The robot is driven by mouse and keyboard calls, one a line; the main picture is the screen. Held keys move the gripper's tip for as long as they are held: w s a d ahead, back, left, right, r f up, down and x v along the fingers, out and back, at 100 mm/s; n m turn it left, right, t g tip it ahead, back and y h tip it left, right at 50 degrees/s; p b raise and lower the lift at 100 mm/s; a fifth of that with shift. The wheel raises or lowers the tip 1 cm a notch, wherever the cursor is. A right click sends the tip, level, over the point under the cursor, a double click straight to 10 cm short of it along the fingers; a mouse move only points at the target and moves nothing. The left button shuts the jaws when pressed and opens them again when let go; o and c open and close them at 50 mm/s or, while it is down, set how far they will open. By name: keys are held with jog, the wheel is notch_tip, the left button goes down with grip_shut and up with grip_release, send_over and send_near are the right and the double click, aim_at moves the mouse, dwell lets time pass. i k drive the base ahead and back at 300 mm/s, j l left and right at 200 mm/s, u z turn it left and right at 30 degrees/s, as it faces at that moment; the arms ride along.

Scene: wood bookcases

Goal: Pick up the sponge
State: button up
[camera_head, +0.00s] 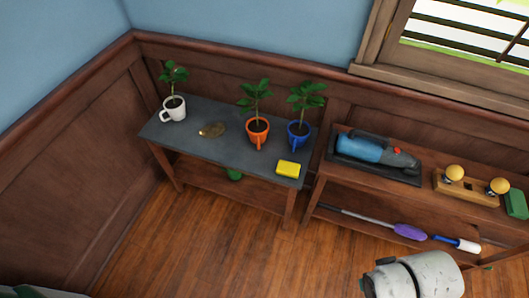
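A yellow sponge (288,169) lies flat on the dark grey top of a wooden side table (205,151), near its front right corner. Nothing touches the sponge, and its upper face is in plain sight. A white, scuffed rounded part of my own body shows at the bottom right. My gripper's fingers are not in view.
A white mug (173,110), an orange mug (257,133) and a blue mug (298,135), each with a plant, stand behind the sponge. A brass dish (211,130) lies left. A second bookcase (330,189) with a blue handheld vacuum (370,149) stands right. The wood floor in front is clear.

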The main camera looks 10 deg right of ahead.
aim_at(284, 168)
jog(key=i+j, duration=0.2)
jog(key=i, duration=0.15)
jog(key=i+j+u, duration=0.1)
jog(key=i+j, duration=0.35)
jog(key=i, duration=0.3)
